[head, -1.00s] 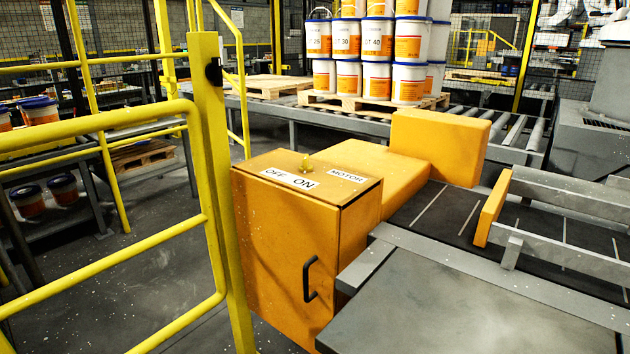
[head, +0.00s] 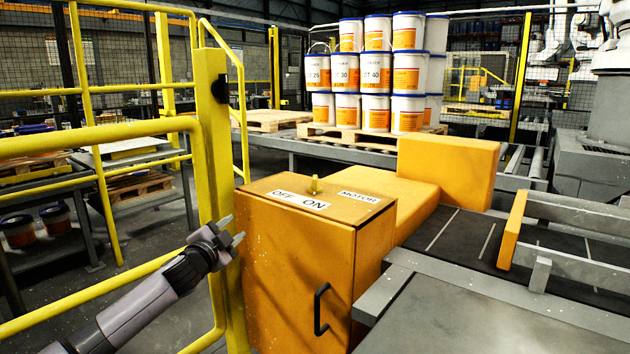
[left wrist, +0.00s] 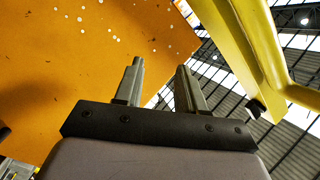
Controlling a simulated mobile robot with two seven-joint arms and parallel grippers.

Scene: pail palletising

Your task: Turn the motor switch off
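Which way the knob points is too small to tell. My left gripper (head: 233,230) is left of the cabinet, below its top, by the yellow post. In the left wrist view its two fingers (left wrist: 158,82) stand apart with nothing between them, and the orange cabinet side (left wrist: 80,60) fills the left. My right gripper is not in view.
A yellow post (head: 215,130) and rails stand close to my left arm. A black handle (head: 320,308) sticks out from the cabinet front. A conveyor (head: 470,240) runs to the right. Pails (head: 375,75) are stacked on a pallet behind. The space above the cabinet is clear.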

